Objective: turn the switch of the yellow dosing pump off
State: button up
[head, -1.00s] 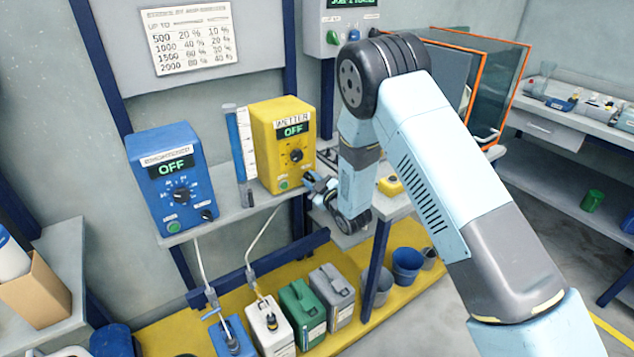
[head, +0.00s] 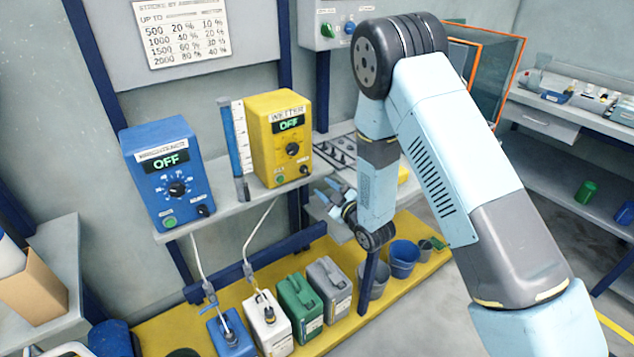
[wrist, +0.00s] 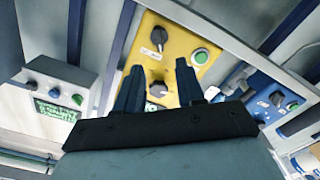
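My gripper (head: 328,191) is to the right of and below the switch, apart from the pump. In the wrist view the pump face (wrist: 180,50) appears inverted, with the switch (wrist: 158,37) beyond the fingertips and the large dial (wrist: 157,89) between the fingers. My gripper (wrist: 156,68) is open and empty.
A blue pump (head: 145,180), also reading OFF, stands left on the same shelf (head: 222,212). A blue-and-white upright gauge (head: 237,140) is between the pumps. Several canisters (head: 299,303) and buckets (head: 404,258) stand below on a yellow platform. A grey control box (head: 327,22) hangs behind.

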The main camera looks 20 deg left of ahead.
jog(key=shift+v, duration=1.95)
jog(key=w+d+r+m+h, duration=0.3)
jog(key=d+r+h, duration=0.1)
jog(key=d+r, duration=0.45)
jog(key=w+d+r+m+h, duration=0.35)
jog(key=d+r, duration=0.35)
jog(key=r, duration=0.3)
jog(key=s+d+r+m+h, duration=0.3)
jog(key=s+d+r, duration=0.1)
jog(key=d+r, duration=0.25)
jog(key=s+d+r+m+g+h, duration=0.35)
jog(key=s+d+r, duration=0.25)
jog(key=s+d, duration=0.6)
jog(key=s+d+r+m+g, duration=0.1)
jog(key=s+m, duration=0.1)
jog(key=s, duration=0.6)
jog(key=s+d+r+m+g, duration=0.1)
jog(key=s+d+m, duration=0.1)
jog(key=s, duration=0.7)
jog(key=shift+r, duration=0.35)
jog(key=shift+s+g, duration=0.15)
jog(key=shift+g, duration=0.1)
